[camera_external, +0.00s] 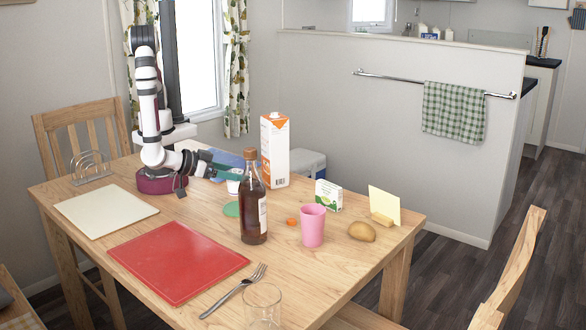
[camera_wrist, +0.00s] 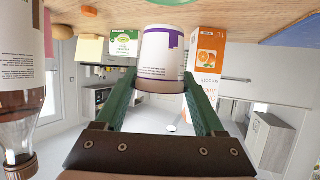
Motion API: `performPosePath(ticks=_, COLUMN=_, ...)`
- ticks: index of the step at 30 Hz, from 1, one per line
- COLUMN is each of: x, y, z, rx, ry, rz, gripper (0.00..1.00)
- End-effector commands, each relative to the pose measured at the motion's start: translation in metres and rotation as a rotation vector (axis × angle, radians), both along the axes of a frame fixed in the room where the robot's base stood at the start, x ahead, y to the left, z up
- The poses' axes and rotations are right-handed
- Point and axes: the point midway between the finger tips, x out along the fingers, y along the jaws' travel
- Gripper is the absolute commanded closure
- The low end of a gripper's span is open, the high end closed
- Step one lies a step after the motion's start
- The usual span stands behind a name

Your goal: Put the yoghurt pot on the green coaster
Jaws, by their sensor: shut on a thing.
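The white yoghurt pot (camera_external: 233,184) with purple print is between my gripper's (camera_external: 228,176) green fingers, just left of the brown bottle. In the wrist view the pot (camera_wrist: 161,55) is held between both fingertips (camera_wrist: 160,82), and the picture is upside down. The green coaster (camera_external: 232,209) lies flat on the table in front of the pot, partly hidden by the bottle. The wrist view shows part of the coaster (camera_wrist: 174,2) at its top edge. The pot appears near the coaster, but not over its middle; I cannot tell its exact height.
The brown bottle (camera_external: 254,214) stands close to the coaster's right. The orange carton (camera_external: 275,150) stands behind. An orange cap (camera_external: 292,222), pink cup (camera_external: 313,225), small green-white box (camera_external: 329,195) and potato (camera_external: 362,232) are to the right. A red board (camera_external: 178,262) lies in front.

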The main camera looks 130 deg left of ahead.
Motion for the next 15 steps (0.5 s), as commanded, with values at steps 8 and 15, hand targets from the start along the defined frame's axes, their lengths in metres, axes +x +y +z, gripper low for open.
performPosePath(ticks=8, x=0.002, y=0.004, z=-0.043, rx=0.000, ry=0.000, rz=-0.001, gripper=0.91)
performPosePath(ticks=15, x=0.002, y=0.004, z=-0.043, rx=-0.001, ry=-0.002, rz=-0.001, gripper=0.91)
